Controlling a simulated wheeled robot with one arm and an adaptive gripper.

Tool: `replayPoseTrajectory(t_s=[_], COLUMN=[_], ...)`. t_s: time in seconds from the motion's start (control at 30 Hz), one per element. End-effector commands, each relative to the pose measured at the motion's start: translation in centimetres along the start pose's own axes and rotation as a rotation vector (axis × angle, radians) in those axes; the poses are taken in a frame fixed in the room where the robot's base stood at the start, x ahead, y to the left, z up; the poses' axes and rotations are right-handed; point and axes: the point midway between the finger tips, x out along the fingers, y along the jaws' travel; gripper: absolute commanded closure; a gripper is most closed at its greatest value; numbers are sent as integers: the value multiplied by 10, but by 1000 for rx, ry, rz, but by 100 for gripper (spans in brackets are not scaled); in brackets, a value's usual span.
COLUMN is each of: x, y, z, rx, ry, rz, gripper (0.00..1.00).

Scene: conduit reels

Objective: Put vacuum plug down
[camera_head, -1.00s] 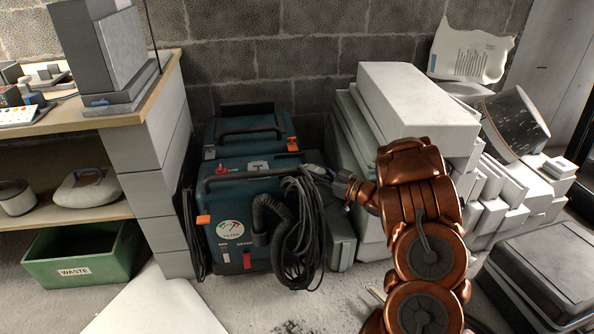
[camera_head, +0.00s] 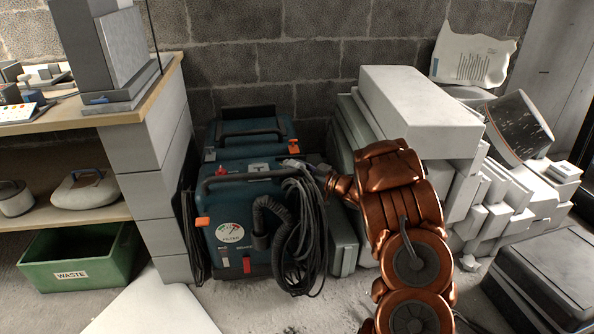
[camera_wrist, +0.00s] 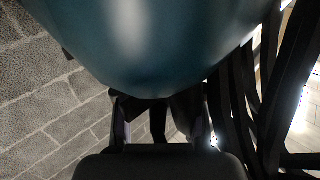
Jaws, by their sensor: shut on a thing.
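The blue vacuum (camera_head: 235,232) stands on the floor beside the grey block pillar, with a black cable bundle (camera_head: 296,235) hanging on its right side. My gripper (camera_head: 294,164) is at the top right of the vacuum, close to the cable. In the wrist view my gripper (camera_wrist: 158,125) is shut on a small dark thing between its fingers, which I take to be the vacuum plug (camera_wrist: 160,108). Its shape is mostly hidden. The vacuum's blue body (camera_wrist: 145,45) fills the top of the wrist view, and black cable strands (camera_wrist: 267,90) run down the right.
Stacked white and grey boxes (camera_head: 420,105) stand right of the vacuum, close to my arm. A green waste bin (camera_head: 72,276) sits under the shelf (camera_head: 75,215) at left. A dark flat case (camera_head: 550,270) lies at lower right. A block wall (camera_head: 300,60) closes the back.

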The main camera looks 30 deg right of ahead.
Motion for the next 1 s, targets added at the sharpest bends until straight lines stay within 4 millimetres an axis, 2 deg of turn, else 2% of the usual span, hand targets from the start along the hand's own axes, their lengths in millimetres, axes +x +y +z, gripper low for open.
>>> replayPoseTrajectory(t_s=[0.07, 0.63, 0.67, 0.87, 1.0], x=[-1, 0, 0, -1, -1], y=[4, 0, 0, -2, -2], z=[-5, 15, 16, 21, 24], rx=[-3, 3, 4, 9, 12], ry=[9, -4, -6, -13, -17], rz=[7, 2, 2, 0, -1], gripper=[100, 100, 58, 38, 35])
